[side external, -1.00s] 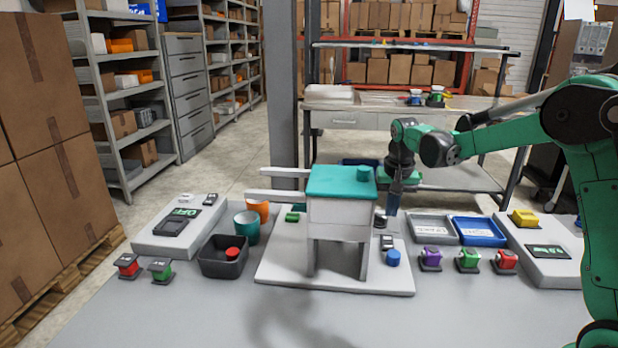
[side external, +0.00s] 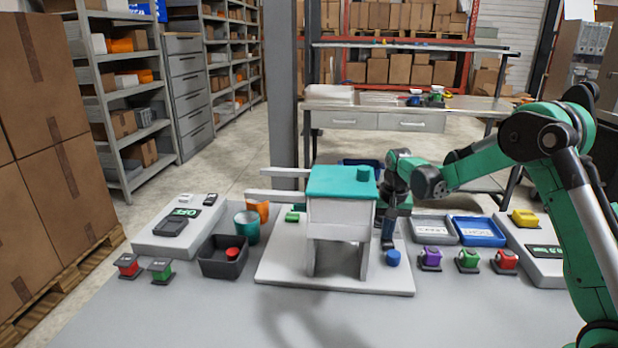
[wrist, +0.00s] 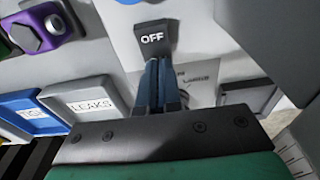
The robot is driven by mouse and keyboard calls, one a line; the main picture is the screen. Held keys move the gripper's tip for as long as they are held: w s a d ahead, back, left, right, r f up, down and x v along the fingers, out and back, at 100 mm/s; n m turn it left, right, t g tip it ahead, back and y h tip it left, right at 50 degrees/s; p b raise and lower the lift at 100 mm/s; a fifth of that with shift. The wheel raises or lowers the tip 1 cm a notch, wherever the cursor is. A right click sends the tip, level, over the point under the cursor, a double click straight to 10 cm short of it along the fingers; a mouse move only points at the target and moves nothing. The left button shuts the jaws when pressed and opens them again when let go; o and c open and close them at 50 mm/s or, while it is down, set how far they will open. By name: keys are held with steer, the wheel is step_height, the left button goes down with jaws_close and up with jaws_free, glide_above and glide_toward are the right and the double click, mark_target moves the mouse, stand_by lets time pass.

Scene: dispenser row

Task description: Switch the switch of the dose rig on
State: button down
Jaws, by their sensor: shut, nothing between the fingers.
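The dose rig (side external: 340,215) is a white box with a teal lid, standing on legs on a white base plate (side external: 290,280). My gripper (side external: 388,243) is shut and empty, pointing down just right of the rig, low over the plate. In the wrist view the switch (wrist: 152,38) shows a dark face with the word OFF. My blue closed fingertips (wrist: 156,62) are right at the near edge of this face; I cannot tell whether they touch it.
A blue knob (side external: 393,258) sits on the plate close to my gripper. To the right are a grey tray (side external: 435,241) marked LEAKS, a blue tray (side external: 477,243), and purple, green and red blocks (side external: 468,261). A dark bin (side external: 222,268) stands left.

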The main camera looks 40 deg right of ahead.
steer(key=shift+a, duration=0.1)
steer(key=shift+s+a+r, duration=0.3)
steer(key=shift+s+a, duration=0.2)
steer(key=shift+s, duration=0.05)
step_height(320, 180, up, 14)
steer(key=w+d, duration=0.1)
steer(key=shift+w+d, duration=0.2)
stand_by(0.4)
steer(key=s+a+f+n+t, duration=0.1)
steer(key=s+a+n+t, duration=0.2)
steer(key=s+a, duration=0.3)
steer(key=s+a+f+n+t, duration=0.2)
steer(key=s+a+n, duration=0.4)
steer(key=a, duration=0.5)
steer(key=shift+f+t+y, duration=0.2)
steer(key=shift+t+y, duration=0.2)
steer(key=shift+t, duration=0.3)
